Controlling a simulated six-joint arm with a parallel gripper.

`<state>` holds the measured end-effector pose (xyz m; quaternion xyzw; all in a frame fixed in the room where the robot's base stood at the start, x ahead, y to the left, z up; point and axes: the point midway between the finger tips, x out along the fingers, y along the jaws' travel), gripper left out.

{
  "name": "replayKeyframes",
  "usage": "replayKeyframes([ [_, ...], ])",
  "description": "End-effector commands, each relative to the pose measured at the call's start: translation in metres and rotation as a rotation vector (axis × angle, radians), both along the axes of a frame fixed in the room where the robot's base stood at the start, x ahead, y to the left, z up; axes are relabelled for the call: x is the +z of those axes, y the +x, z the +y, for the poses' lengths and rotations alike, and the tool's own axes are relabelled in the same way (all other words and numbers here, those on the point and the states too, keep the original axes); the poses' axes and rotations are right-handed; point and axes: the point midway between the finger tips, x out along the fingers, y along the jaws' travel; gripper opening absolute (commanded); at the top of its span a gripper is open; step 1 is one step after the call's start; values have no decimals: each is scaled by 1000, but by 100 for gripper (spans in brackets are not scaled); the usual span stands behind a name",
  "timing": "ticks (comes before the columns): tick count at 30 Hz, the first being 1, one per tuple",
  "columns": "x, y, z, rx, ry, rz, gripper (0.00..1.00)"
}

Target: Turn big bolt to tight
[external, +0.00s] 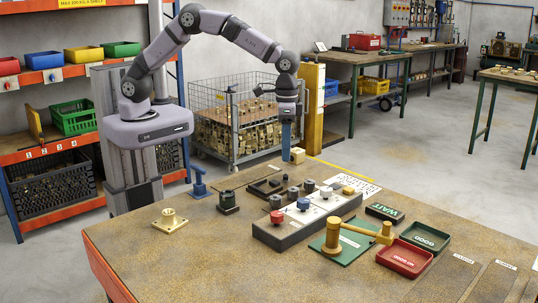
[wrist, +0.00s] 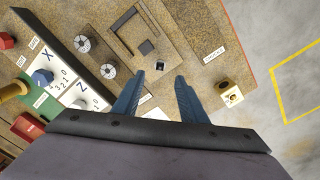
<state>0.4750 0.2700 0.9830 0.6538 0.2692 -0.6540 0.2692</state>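My gripper (external: 288,150) points down above the far edge of the workbench. In the wrist view my gripper (wrist: 160,80) has its two blue fingers apart, with nothing between them. A small dark bolt-like head (wrist: 160,67) shows just beyond the fingertips, on the bench top; I cannot tell whether it is the big bolt. A brass block (wrist: 231,92) stands right of the fingers, and in the external view the brass block (external: 298,155) is beside my gripper. No tight mark is readable.
A control panel (external: 290,235) with red, blue and white knobs stands mid-bench. A brass hammer-like tool (external: 345,236) stands on a green plate. Red (external: 404,260) and green (external: 425,236) trays lie right. A brass flange (external: 170,220) stands left.

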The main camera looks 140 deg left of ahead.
Motion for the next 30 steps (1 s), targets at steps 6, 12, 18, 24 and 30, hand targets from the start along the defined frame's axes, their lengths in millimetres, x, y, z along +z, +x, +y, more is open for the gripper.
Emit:
replayKeyframes([
  [6,-6,0,0,3,-1,1,39],
  [12,-25,-1,-1,2,-2,4,39],
  [18,-51,-1,-1,2,-2,4,39],
  [24,-69,0,0,2,-1,1,39],
  [30,-74,0,0,2,1,-1,39],
])
